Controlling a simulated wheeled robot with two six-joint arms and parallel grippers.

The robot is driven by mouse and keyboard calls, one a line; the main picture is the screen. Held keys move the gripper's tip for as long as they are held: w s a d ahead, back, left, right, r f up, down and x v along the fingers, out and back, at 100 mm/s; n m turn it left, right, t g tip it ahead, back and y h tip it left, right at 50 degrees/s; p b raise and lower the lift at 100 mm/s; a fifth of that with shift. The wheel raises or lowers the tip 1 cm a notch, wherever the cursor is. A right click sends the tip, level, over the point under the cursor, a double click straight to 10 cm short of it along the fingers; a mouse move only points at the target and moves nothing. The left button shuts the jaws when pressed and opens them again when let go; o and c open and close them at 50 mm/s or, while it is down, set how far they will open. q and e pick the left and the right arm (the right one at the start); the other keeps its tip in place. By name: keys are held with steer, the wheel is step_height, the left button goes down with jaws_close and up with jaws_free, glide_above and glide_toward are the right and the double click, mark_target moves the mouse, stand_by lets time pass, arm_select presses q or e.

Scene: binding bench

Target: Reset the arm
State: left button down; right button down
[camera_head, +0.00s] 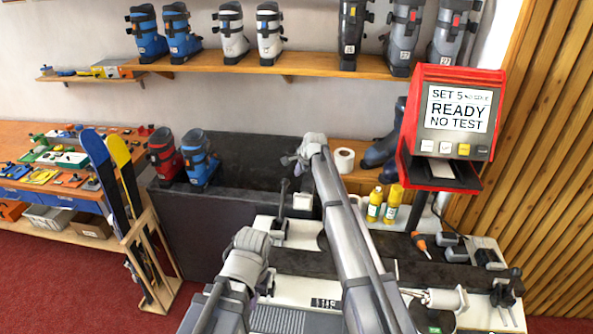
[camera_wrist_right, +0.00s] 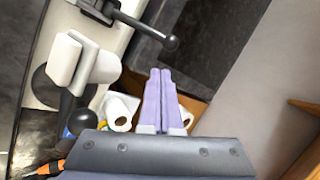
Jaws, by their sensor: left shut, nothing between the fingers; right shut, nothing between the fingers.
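My right arm (camera_head: 345,225) reaches up across the middle of the head view, over the bench. In the right wrist view my right gripper (camera_wrist_right: 161,98) has its two purple fingers pressed together, with nothing between them. My left arm (camera_head: 243,262) is bent low in the head view, left of the right arm. My left gripper (camera_head: 268,285) is mostly hidden behind its own wrist there; only a little purple shows, and no held object is seen.
The bench (camera_head: 300,264) carries clamps and yellow bottles (camera_head: 375,204). A white roll (camera_head: 344,160) is behind the right arm. A red display unit (camera_head: 455,125) reads "READY NO TEST". Boots stand on the shelf (camera_head: 300,64). Skis (camera_head: 124,165) stand in a wooden rack at left.

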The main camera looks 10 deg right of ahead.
steer(key=s+d+f+n+g+h, duration=0.2)
steer(key=s+n, duration=0.5)
steer(key=s, duration=1.4)
steer(key=s+d+f+n+g, duration=0.1)
steer(key=s+d+n+g, duration=0.5)
steer(key=s, duration=1.6)
steer(key=s+a+f+n+t+b, duration=0.1)
steer(key=s+a+f+n+b, duration=0.1)
steer(key=a+f+b, duration=0.4)
steer(key=s+a+f+n+h+b, duration=0.1)
steer(key=s+a+f+n+b, duration=0.2)
steer(key=a+f+b, duration=0.4)
steer(key=shift+s+a+n+t, duration=0.2)
steer(key=shift+n+t, duration=0.2)
steer(key=shift+n, duration=0.1)
steer(key=shift+d, duration=0.1)
